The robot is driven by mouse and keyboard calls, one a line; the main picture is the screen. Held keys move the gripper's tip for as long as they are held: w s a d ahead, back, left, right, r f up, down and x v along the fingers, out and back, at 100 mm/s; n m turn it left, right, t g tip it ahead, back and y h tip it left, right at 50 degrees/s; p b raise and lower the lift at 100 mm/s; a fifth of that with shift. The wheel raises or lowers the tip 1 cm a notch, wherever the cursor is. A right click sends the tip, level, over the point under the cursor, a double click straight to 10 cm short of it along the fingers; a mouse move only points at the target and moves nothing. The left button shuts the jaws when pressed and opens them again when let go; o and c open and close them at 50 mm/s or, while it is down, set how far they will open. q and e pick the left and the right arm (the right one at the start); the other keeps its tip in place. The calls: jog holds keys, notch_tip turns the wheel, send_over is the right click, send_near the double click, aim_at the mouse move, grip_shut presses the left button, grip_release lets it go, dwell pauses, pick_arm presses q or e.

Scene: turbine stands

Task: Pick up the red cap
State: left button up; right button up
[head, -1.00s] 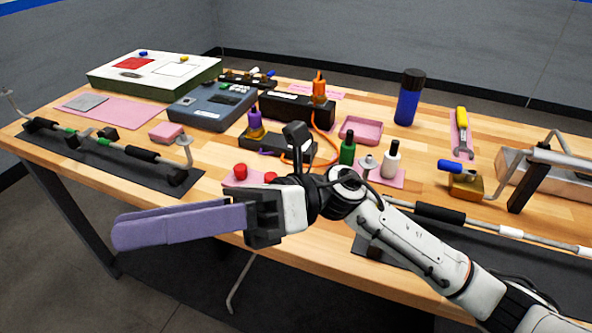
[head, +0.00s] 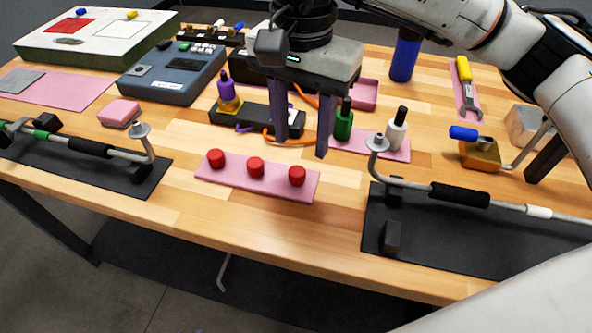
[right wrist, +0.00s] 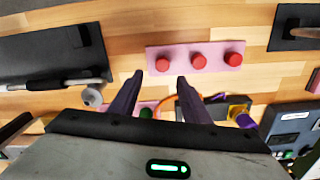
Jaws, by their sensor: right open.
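Three red caps stand in a row on a pink mat (head: 232,184) near the table's front edge: a left cap (head: 216,158), a middle cap (head: 255,167) and a right cap (head: 297,176). They also show in the right wrist view: one cap (right wrist: 163,63), another (right wrist: 198,62) and a third (right wrist: 233,59), beyond the fingertips. My right gripper (head: 301,147) points down, open and empty, behind and above the right cap. Its purple fingers (right wrist: 157,82) are apart with nothing between them. My left gripper is not in view.
A green bottle (head: 344,122) and a white bottle (head: 397,130) stand close to the right of my gripper. A black holder (head: 236,117) with an orange cable lies behind. Metal rods on black mats (head: 450,238) flank the caps. Bare wood lies in front of the caps.

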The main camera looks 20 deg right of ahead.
aim_at(297, 170)
jog(key=f, duration=0.2)
jog(key=f+p, duration=0.1)
jog(key=f, duration=0.3)
jog(key=shift+a+f, duration=0.25)
jog(key=shift+f, duration=0.15)
grip_shut()
